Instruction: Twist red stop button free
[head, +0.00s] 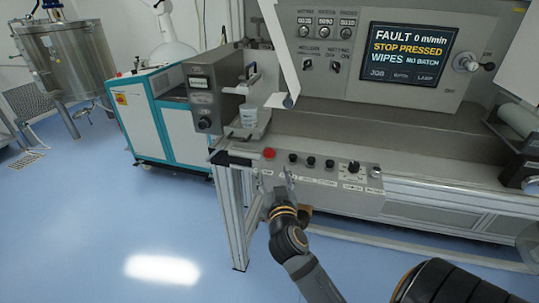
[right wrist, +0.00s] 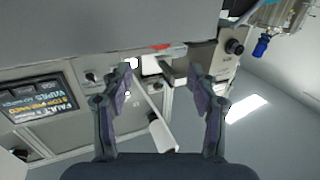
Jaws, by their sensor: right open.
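The red stop button (head: 269,153) is a round red cap at the left end of the grey control panel on the front of the machine. In the right wrist view a thin red strip (right wrist: 160,47) shows at the panel's edge, ahead of the fingers; most of it is hidden. My right gripper (head: 277,181) is just below and in front of the panel, near the button, apart from it. In the right wrist view its two fingers (right wrist: 161,80) are spread with nothing between them. My left gripper is out of view.
The screen (head: 410,53) reads FAULT and STOP PRESSED. Several black buttons (head: 311,161) and a black knob (head: 353,167) sit right of the red button. The blue floor (head: 110,220) at left is clear.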

